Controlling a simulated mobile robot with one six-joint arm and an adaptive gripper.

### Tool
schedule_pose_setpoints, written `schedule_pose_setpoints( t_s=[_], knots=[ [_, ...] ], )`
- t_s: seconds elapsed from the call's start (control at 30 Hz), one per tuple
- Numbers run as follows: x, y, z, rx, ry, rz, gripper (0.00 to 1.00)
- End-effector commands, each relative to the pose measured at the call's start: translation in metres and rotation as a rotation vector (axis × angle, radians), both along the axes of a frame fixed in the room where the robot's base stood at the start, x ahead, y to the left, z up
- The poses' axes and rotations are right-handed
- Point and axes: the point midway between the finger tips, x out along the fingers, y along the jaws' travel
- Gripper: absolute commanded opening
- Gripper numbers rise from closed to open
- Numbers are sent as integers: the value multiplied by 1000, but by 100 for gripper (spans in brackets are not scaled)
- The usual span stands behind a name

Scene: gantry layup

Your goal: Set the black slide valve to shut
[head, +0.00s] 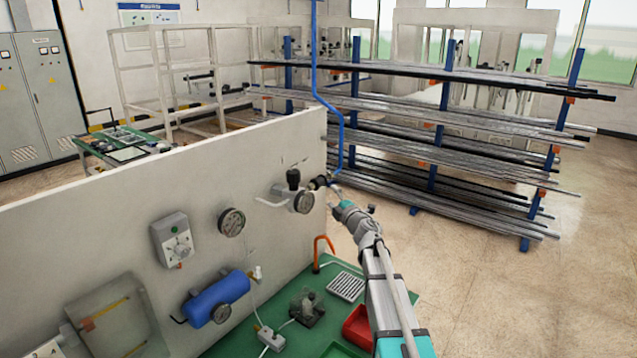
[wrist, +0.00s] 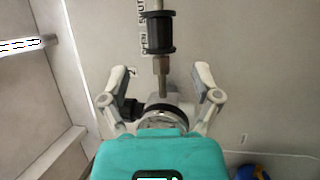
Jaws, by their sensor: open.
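The black slide valve (wrist: 158,33) is a flanged black sleeve on a metal pipe at the top of the wrist view. A small label with OPEN and SHUT lettering (wrist: 142,38) lies along its left side, partly cut off. In the head view the valve (head: 319,183) shows small and dark at the panel's right end, beside the gauge. My gripper (wrist: 157,83) is open and empty. Its fingers are on either side of the pipe's brass fitting, below the sleeve in the wrist view, and do not appear to touch it. In the head view my gripper (head: 335,191) is close to the valve.
A gauge (head: 304,201) with a black-knobbed regulator (head: 293,178) is just left of the valve. A wall panel (head: 120,200) carries a blue cylinder (head: 218,296). A pipe rack (head: 440,160) stands behind; floor at right is free.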

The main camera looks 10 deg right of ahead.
Motion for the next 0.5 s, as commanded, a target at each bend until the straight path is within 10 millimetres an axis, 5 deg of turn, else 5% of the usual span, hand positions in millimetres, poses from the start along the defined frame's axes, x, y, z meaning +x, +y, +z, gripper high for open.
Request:
schedule_pose_setpoints(
  t_s=[0.5],
  knots=[
    [71, 28, 13, 0, -1, 1, 81]
  ],
)
